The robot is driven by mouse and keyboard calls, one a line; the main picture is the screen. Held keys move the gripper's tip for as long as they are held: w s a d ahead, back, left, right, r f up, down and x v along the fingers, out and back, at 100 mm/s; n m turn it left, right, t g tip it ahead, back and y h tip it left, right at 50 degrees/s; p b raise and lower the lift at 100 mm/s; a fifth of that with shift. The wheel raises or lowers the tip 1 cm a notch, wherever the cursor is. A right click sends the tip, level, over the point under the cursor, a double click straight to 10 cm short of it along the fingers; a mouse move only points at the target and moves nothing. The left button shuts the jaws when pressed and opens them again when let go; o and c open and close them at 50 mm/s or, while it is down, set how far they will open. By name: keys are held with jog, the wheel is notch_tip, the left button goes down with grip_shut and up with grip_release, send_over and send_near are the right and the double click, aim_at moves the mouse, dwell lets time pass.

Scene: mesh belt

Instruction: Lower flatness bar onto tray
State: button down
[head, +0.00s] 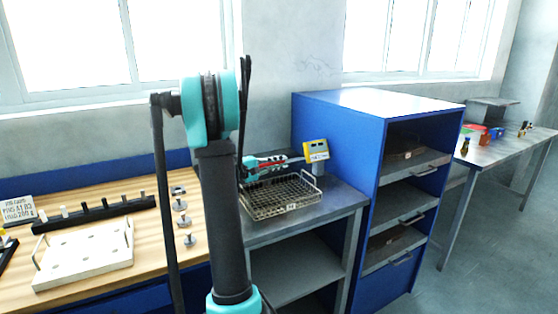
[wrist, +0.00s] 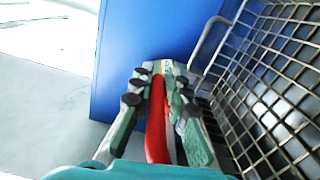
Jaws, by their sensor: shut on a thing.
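My gripper (head: 274,161) is above the back part of the wire mesh tray (head: 290,209) in the head view, pointing right. In the wrist view, my gripper (wrist: 160,80) is shut on a red bar (wrist: 157,118), which I take to be the flatness bar. The bar runs lengthwise between the two green-grey fingers. The mesh tray (wrist: 262,84) fills the right of the wrist view, beside the fingers. Whether the bar touches the tray cannot be told.
A tall blue cabinet (head: 335,135) rises close on the right. A wooden bench (head: 150,262) at left holds a white plate (head: 85,256) and several metal parts.

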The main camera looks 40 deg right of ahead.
jog(key=shift+w, duration=0.2)
jog(key=c, duration=1.6)
grip_release()
jog(key=shift+o, duration=0.2)
jog(key=shift+a, duration=0.1)
